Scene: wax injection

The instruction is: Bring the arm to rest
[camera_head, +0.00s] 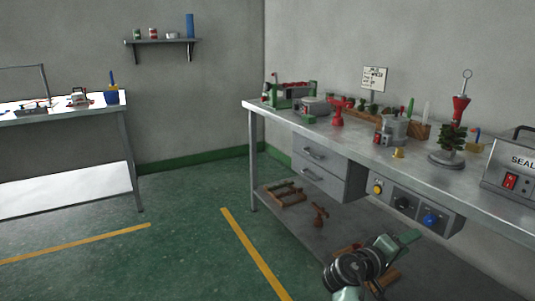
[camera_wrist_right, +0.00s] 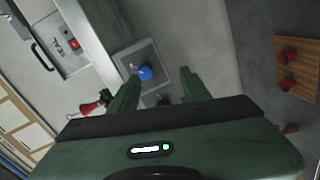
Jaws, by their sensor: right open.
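My right gripper (camera_head: 408,240) is in the lower right of the head view, in front of the workbench (camera_head: 330,130) and below the height of its top. In the right wrist view its two green fingers (camera_wrist_right: 158,82) stand apart with nothing between them. A blue button (camera_wrist_right: 146,73) on the grey control panel (camera_wrist_right: 135,58) shows beyond the fingers, apart from them. The same blue button shows in the head view (camera_head: 430,220), above and to the right of the gripper. My left gripper is in neither view.
The bench carries a wax tree on a round base (camera_head: 447,158), a sealer box (camera_head: 512,172) and several tools. A lower shelf (camera_head: 300,223) holds wooden pieces. Another table (camera_head: 125,150) stands at the left. The green floor (camera_head: 180,210) between them is clear.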

